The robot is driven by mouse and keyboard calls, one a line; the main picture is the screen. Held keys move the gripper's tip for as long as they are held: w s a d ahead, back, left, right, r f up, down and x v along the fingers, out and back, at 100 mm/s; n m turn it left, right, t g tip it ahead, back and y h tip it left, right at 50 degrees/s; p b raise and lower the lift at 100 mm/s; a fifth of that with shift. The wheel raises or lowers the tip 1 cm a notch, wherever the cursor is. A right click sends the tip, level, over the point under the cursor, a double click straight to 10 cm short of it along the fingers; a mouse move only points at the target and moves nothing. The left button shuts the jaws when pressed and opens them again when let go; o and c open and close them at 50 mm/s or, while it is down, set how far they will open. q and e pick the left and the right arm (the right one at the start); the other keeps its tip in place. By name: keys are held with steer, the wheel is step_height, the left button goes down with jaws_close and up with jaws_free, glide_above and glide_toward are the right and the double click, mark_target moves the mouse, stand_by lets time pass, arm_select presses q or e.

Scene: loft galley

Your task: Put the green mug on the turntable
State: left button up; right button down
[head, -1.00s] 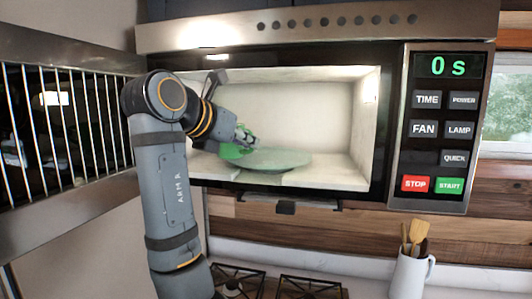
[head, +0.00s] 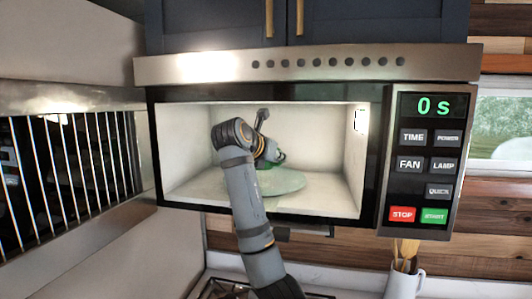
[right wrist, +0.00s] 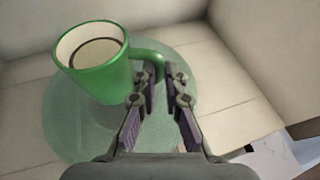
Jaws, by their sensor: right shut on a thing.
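The green mug (right wrist: 103,78) is upright in the right wrist view, with a brownish inside. In the head view only a small green part of the mug (head: 280,157) shows beside my right gripper (head: 270,155). My right gripper (right wrist: 161,88) is shut on the mug's handle (right wrist: 151,58). The turntable (head: 285,186) is a pale green glass disc on the microwave floor. In the right wrist view the mug is over the turntable (right wrist: 68,125); I cannot tell whether its base touches the glass. My left gripper is not in view.
The microwave (head: 335,202) is open at the front, with walls close around my right arm. Its control panel (head: 427,160) is at the right and reads 0 s. A utensil jug (head: 405,284) stands low at the right. A wire-fronted oven (head: 75,180) is at the left.

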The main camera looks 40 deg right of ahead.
steer(key=shift+w+d, duration=0.3)
steer(key=shift+d, duration=0.35)
steer(key=shift+a+f+p, duration=0.2)
steer(key=shift+f+p, duration=0.75)
steer(key=shift+f, duration=0.3)
steer(key=shift+d+f, duration=0.2)
steer(key=shift+f, duration=0.3)
steer(key=shift+a, duration=0.1)
steer(key=c, duration=1.8)
jaws_free()
steer(key=shift+f, duration=0.15)
steer(key=shift+c, duration=0.2)
steer(key=o, duration=0.4)
